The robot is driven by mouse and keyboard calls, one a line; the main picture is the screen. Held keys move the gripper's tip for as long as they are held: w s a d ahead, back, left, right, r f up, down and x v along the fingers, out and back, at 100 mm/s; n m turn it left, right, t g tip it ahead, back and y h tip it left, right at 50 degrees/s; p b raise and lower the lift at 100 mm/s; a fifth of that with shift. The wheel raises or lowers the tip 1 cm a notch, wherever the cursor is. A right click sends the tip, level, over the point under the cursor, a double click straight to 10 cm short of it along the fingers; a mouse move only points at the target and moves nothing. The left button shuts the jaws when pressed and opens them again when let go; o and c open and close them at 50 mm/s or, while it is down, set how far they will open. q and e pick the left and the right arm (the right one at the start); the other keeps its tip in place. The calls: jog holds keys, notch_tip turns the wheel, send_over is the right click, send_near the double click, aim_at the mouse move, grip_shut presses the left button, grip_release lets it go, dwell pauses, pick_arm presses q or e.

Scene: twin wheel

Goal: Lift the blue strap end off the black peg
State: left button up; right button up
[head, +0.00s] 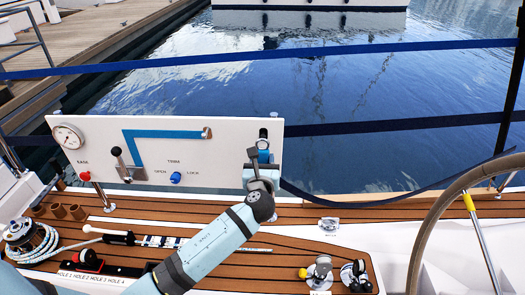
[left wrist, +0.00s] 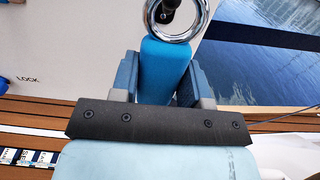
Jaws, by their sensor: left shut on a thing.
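The blue strap end (left wrist: 165,72) stands between the two fingers of my left gripper (left wrist: 165,85), which is shut on it. A shiny metal ring (left wrist: 205,22) tops the strap end in the left wrist view. The black peg (left wrist: 167,10) shows inside the ring's opening; the ring appears to be around it. In the head view, my left gripper (head: 262,168) is at the right end of the white panel, just below the black peg (head: 263,134). The fingers partly hide the strap end there. My right gripper is not in view.
The white panel (head: 225,160) carries a gauge (head: 68,136), a lever (head: 117,153) and red and blue knobs. A slack dark strap (head: 400,196) runs right from near my gripper. A steering wheel (head: 425,225) stands at right. Open water lies behind the panel.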

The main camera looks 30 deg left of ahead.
pick_arm(q)
jog(key=shift+p+v, duration=0.9)
jog(key=shift+v, duration=1.25)
jog(key=shift+p+v, duration=0.4)
jog(key=shift+v, duration=0.85)
